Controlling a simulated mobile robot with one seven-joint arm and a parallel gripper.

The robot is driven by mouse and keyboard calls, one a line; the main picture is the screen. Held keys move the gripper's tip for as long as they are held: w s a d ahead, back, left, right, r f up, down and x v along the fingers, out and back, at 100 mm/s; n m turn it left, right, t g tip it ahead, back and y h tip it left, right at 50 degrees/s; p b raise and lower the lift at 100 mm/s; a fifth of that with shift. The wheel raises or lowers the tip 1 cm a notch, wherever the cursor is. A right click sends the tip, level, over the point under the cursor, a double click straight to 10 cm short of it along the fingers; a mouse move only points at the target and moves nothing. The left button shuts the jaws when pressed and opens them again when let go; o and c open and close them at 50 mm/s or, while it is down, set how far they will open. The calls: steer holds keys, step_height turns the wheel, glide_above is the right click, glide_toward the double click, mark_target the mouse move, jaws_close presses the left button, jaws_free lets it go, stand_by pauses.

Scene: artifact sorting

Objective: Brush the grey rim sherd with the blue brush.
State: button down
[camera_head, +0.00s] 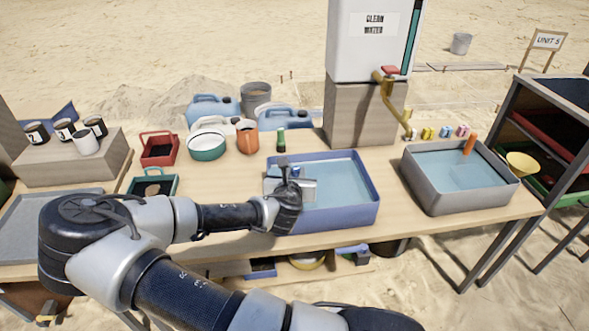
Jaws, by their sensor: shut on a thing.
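My gripper (297,186) is over the left part of a blue-rimmed basin of water (372,200). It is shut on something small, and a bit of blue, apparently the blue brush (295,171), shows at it. My wrist hides most of the brush and the spot beneath. I cannot make out the grey rim sherd. A round brown piece (152,189) lies in a green-rimmed carrier at the left.
A grey basin of water (425,196) with an orange item stands at the right. A red carrier (172,137), green-rimmed bowl (207,153), orange cup (247,142) and green-capped bottle (281,140) stand behind. A water tank with a brass tap (385,86) rises behind the basins.

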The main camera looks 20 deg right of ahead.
steer(key=shift+w+d+r, duration=0.1)
steer(key=shift+w+d, duration=0.1)
steer(key=shift+w, duration=0.35)
steer(key=shift+w+d, duration=0.15)
steer(key=shift+w, duration=0.4)
steer(key=shift+s+a, duration=0.2)
steer(key=shift+s, duration=0.4)
steer(key=shift+s+a, duration=0.15)
steer(key=shift+s, duration=0.45)
steer(key=shift+w+d, duration=0.2)
steer(key=shift+w, duration=0.4)
steer(key=shift+w+d, duration=0.15)
steer(key=shift+w, duration=0.45)
steer(key=shift+s+a, duration=0.1)
steer(key=shift+s, duration=0.2)
steer(key=shift+s+a+p, duration=0.25)
steer(key=shift+s+p, duration=0.05)
steer(key=shift+s, duration=0.6)
steer(key=shift+w+d, duration=0.2)
steer(key=shift+w, duration=0.45)
steer(key=shift+w+d, duration=0.15)
steer(key=shift+w, duration=0.45)
steer(key=shift+s+a, duration=0.2)
steer(key=shift+s, duration=0.45)
steer(key=shift+s+a, duration=0.15)
steer(key=shift+s, duration=0.5)
steer(key=shift+p, duration=0.3)
